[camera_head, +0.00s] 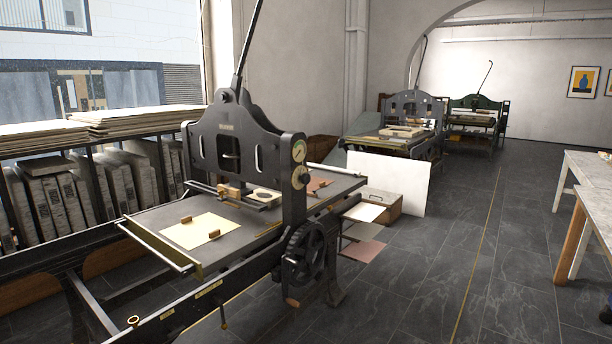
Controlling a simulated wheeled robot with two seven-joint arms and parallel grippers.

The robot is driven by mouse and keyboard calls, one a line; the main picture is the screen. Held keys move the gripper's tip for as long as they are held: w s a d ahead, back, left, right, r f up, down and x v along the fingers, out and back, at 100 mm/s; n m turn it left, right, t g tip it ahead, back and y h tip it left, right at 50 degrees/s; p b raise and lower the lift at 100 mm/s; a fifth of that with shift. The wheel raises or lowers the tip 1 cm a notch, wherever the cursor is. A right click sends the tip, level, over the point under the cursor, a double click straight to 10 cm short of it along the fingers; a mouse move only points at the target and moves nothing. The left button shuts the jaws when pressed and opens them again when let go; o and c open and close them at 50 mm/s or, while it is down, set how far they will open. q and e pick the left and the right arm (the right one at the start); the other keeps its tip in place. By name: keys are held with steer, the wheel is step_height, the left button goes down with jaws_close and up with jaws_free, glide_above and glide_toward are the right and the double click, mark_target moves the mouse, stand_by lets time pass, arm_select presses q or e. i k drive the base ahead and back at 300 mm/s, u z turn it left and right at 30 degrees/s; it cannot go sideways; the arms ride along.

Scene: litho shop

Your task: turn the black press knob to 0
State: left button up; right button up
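A black press (222,148) stands in the left and middle of the head view, with a long lever rising from its top. A round pale dial gauge (299,151) sits on its right upright. Just below the gauge is a small round dark knob (301,178), which looks like the black press knob. Its pointer and any numbers are too small to read. Neither of my grippers shows in this view, and nothing is touching the knob.
A spoked handwheel (304,252) sits low on the press's right side. The bed (150,223) carries a cream sheet (201,230) with small brown blocks. Shelved stones (60,200) stand left. White tables (595,180) stand right. The dark tiled floor (430,265) between is clear.

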mark_target(305, 178)
steer(key=z, duration=0.35)
steer(key=i, duration=2.9)
steer(key=u, duration=1)
